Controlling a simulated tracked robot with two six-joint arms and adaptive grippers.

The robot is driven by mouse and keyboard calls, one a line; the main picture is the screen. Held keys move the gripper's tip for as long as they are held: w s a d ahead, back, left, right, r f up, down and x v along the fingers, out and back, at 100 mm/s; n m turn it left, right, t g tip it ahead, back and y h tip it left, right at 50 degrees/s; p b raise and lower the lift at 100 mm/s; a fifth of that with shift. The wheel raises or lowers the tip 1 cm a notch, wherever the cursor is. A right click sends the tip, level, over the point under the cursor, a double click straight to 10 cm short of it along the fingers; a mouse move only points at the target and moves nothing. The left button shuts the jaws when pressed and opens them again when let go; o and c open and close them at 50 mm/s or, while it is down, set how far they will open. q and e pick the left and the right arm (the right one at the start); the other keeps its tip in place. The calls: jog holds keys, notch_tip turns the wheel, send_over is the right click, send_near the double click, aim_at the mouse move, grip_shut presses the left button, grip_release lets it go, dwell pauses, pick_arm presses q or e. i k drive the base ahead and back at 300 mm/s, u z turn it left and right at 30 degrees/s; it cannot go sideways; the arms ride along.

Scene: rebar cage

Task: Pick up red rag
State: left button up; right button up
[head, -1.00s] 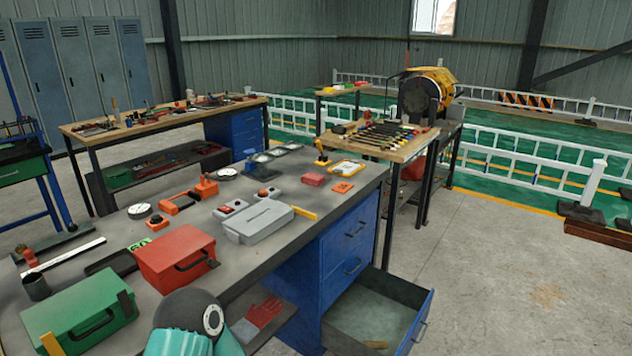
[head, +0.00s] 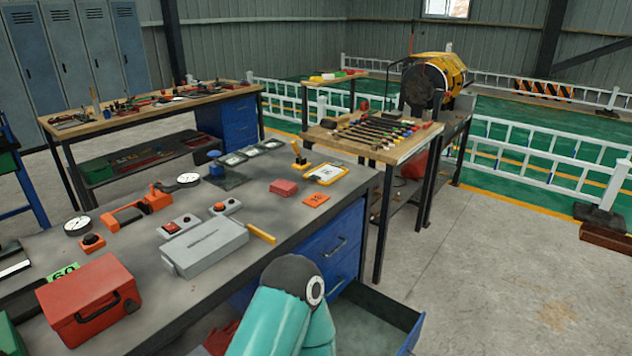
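A small flat red block-like thing (head: 284,188), perhaps a folded rag, lies on the grey workbench (head: 245,285) near its far right end. A red, cloth-like thing (head: 221,339) shows low under the bench's front edge, mostly hidden behind my teal arm. Another red shape (head: 414,166) is under the wooden-topped table. I cannot tell for sure which of these is the rag. Only an arm link of mine shows at the bottom middle; neither gripper is in view.
A blue drawer (head: 408,335) sticks out at the front. Bare concrete floor (head: 490,270) lies to the right.

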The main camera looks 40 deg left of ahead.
aim_at(282, 187)
jog(key=u, duration=0.15)
jog(key=i, duration=0.8)
jog(key=u, duration=0.55)
